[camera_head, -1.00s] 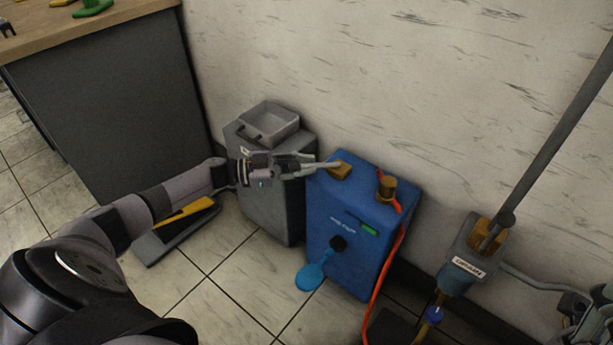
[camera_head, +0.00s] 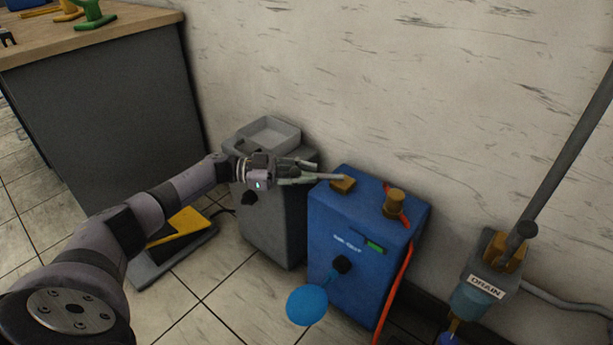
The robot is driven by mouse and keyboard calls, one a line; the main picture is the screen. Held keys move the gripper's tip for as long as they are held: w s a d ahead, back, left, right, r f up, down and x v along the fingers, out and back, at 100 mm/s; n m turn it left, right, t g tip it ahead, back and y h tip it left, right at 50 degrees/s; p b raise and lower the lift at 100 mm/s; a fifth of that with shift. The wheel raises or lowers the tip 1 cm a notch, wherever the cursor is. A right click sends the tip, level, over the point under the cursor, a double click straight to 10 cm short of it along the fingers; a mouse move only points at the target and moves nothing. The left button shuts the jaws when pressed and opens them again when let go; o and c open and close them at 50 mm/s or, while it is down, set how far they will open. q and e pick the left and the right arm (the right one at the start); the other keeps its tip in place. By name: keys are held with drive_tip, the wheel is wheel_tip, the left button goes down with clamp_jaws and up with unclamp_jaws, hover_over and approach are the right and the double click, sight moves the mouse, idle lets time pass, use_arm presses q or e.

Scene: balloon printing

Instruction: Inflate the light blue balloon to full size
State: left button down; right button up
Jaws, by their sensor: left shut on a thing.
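The light blue balloon (camera_head: 307,305) hangs from a dark nozzle (camera_head: 342,264) on the front of the blue machine (camera_head: 332,225). It is round and partly filled, a bit wider than the nozzle fitting. My left gripper (camera_head: 334,178) reaches in from the left over the grey unit. Its fingertips are shut on the small brass lever (camera_head: 343,185) on top of the blue machine. My right gripper is not in view.
A brass knob (camera_head: 394,203) with an orange hose (camera_head: 396,285) is beside the lever. The grey unit (camera_head: 270,222) stands left of the machine. A yellow pedal (camera_head: 183,224) lies on the floor. A pipe labelled DRAIN (camera_head: 487,286) is at right.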

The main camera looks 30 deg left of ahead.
use_arm(q)
drive_tip(key=shift+w+a, duration=0.1)
drive_tip(key=shift+a, duration=0.3)
drive_tip(key=c, duration=1.7)
unclamp_jaws()
drive_tip(key=shift+a, duration=0.1)
drive_tip(key=shift+o, duration=0.3)
drive_tip(key=shift+d, duration=0.2)
drive_tip(key=v, duration=0.8)
